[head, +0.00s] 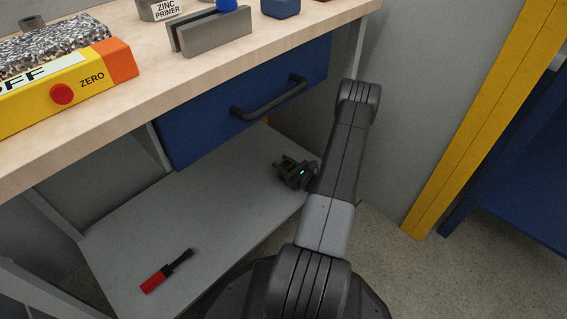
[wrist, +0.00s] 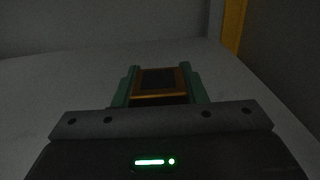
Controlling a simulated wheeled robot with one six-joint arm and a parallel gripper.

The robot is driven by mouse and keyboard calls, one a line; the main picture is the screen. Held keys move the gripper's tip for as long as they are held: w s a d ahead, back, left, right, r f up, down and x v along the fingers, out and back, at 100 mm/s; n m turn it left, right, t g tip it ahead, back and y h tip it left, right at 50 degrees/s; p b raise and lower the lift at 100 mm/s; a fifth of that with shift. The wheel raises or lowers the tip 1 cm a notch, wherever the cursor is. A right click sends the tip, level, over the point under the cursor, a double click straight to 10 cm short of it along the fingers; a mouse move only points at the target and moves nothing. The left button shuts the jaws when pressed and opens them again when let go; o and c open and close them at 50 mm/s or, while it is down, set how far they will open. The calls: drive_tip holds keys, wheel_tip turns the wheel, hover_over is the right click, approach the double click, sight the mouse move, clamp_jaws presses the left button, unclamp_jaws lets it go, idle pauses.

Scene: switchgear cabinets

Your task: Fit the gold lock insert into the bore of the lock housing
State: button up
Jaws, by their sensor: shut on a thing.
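My gripper (head: 284,166) is low over the grey lower shelf, under the blue drawer, near the shelf's right end. In the wrist view my gripper (wrist: 160,72) has a green finger on each side of a gold-edged block with a dark middle (wrist: 160,97), and it is shut on this block. The block looks like the gold lock insert, but the picture is dark. Its lower part is hidden behind the gripper body. In the head view the block is too small to make out. I cannot pick out the lock housing or its bore in either view.
The blue drawer (head: 205,128) with its dark handle (head: 268,99) hangs above my gripper. A red-handled tool (head: 165,272) lies on the lower shelf (head: 205,220). The wooden benchtop (head: 150,85) carries a yellow box, a grey slotted block and a tin. A yellow post (head: 480,130) stands at right.

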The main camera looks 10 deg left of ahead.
drive_tip(key=shift+f, duration=0.3)
drive_tip(key=o, duration=1.1)
drive_tip(key=p+v, duration=0.3)
drive_tip(key=v, duration=1)
drive_tip(key=shift+s+d+p, duration=0.2)
drive_tip(key=shift+d+p, duration=0.15)
drive_tip(key=shift+p, duration=0.05)
drive_tip(key=b+x, duration=0.4)
drive_tip(key=x, duration=0.9)
drive_tip(key=shift+w+a, duration=0.15)
drive_tip(key=shift+a, duration=0.2)
drive_tip(key=shift+r, duration=0.35)
